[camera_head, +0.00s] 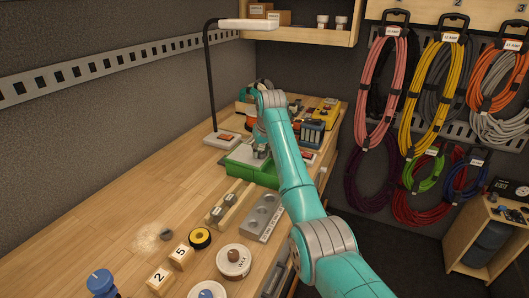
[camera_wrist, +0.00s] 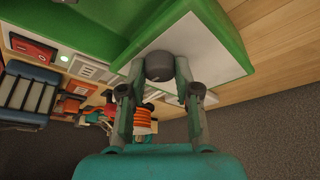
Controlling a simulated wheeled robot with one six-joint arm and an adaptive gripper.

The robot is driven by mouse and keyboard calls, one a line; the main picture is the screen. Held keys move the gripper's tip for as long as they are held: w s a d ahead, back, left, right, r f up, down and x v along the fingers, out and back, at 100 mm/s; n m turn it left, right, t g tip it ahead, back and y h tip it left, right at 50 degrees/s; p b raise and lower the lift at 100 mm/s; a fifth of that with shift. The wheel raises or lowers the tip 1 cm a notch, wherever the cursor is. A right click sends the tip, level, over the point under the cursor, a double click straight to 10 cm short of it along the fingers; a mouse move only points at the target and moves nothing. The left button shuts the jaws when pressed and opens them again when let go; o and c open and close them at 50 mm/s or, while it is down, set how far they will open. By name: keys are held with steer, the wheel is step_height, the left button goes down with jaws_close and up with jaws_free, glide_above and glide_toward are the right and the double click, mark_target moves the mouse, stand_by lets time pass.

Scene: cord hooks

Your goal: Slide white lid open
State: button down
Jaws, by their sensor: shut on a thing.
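A green box (camera_head: 252,173) with the white lid (camera_head: 240,158) on top stands on the workbench. In the wrist view the white lid (camera_wrist: 205,55) shows as a pale panel beside green edges (camera_wrist: 185,18), with a dark round knob (camera_wrist: 160,66) on it. My gripper (camera_wrist: 160,72) is shut on that knob, one finger on each side of it. In the head view my gripper (camera_head: 262,150) is small and partly hidden by my arm above the box. A recessed green area (camera_wrist: 85,12) lies to the left of the lid in the wrist view.
A black lamp (camera_head: 212,80) stands behind the box. A blue-grey divided holder (camera_head: 311,133) is to its right. A wooden block (camera_head: 230,205) and a grey tray with round holes (camera_head: 259,218) lie in front. Cords (camera_head: 378,85) hang at right.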

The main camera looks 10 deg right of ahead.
steer(key=c, duration=0.8)
jaws_free()
steer(key=v, duration=1.2)
steer(key=shift+d, duration=0.1)
